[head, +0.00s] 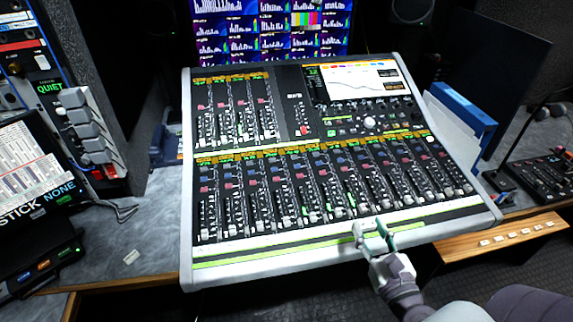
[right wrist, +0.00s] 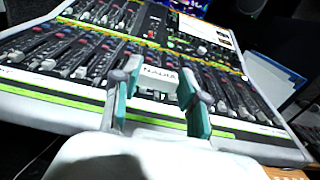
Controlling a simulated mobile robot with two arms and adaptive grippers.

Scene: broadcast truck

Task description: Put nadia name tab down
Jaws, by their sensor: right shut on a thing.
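My right gripper (head: 374,233) is over the front edge of the mixing console (head: 190,272). In the right wrist view, its teal-padded fingers (right wrist: 157,86) are shut on the nadia name tab (right wrist: 160,74). The tab is a small white strip with dark letters reading NADIA, spanning the gap between the fingertips. It faces the wrist camera with the lettering upright. In the head view the tab is too small and too covered by the fingers to make out clearly. Whether it touches the console cannot be told. My left gripper is not in view.
A small pale tab (head: 131,256) lies on the grey desk left of the console. A wooden strip with several white tabs (head: 505,237) is at the right. A blue binder (head: 465,110) stands behind it. Monitors (head: 272,30) are at the back. The console's front strip is clear.

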